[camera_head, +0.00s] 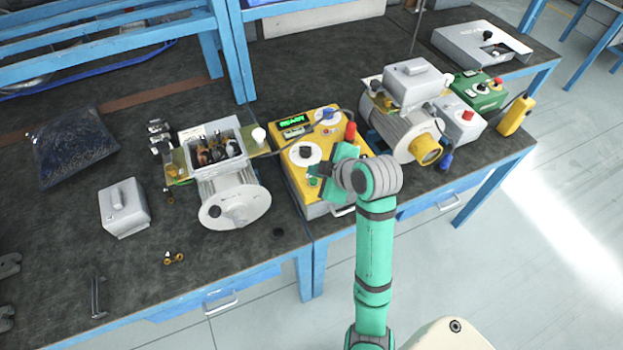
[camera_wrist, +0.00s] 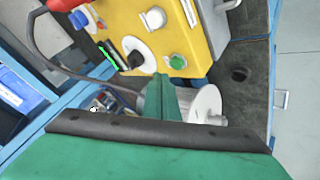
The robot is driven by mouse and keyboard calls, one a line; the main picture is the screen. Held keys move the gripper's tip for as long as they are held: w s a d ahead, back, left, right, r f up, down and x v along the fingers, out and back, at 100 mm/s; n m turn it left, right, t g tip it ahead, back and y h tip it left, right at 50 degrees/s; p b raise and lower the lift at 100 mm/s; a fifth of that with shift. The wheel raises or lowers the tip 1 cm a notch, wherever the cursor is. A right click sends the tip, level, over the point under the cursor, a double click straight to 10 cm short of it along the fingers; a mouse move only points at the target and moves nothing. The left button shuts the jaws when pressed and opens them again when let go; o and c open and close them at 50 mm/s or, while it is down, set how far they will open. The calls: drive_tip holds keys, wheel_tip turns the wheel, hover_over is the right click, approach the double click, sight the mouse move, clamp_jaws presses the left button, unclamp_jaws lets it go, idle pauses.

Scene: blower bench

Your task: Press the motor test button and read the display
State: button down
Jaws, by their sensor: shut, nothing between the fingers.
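The yellow test box (camera_head: 300,140) stands on the bench right of the left motor. Its small display (camera_head: 292,121) is lit green and appears to read "READY". In the wrist view, the yellow panel (camera_wrist: 205,22) carries a black knob on a white dial (camera_wrist: 137,58) and a green button (camera_wrist: 178,61). The display shows there only as a green strip (camera_wrist: 106,56). My gripper (camera_head: 318,178) is shut and empty over the front of the box, partly covering its panel. Its fingertips (camera_wrist: 160,78) appear beside the green button; whether they touch the panel I cannot tell.
A motor with an open terminal box (camera_head: 233,200) stands to the left, and another motor (camera_head: 402,130) stands close on the right. A grey cover (camera_head: 124,208) lies farther left.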

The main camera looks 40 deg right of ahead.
drive_tip(key=shift+a+f, duration=0.15)
drive_tip(key=shift+f, duration=0.15)
drive_tip(key=shift+s+d, duration=0.4)
drive_tip(key=shift+w+a, duration=0.15)
drive_tip(key=shift+a, duration=0.1)
drive_tip(key=shift+w, duration=0.25)
drive_tip(key=shift+a, duration=0.15)
drive_tip(key=shift+s+d, duration=0.4)
drive_tip(key=shift+a, duration=0.1)
drive_tip(key=shift+w+a, duration=0.15)
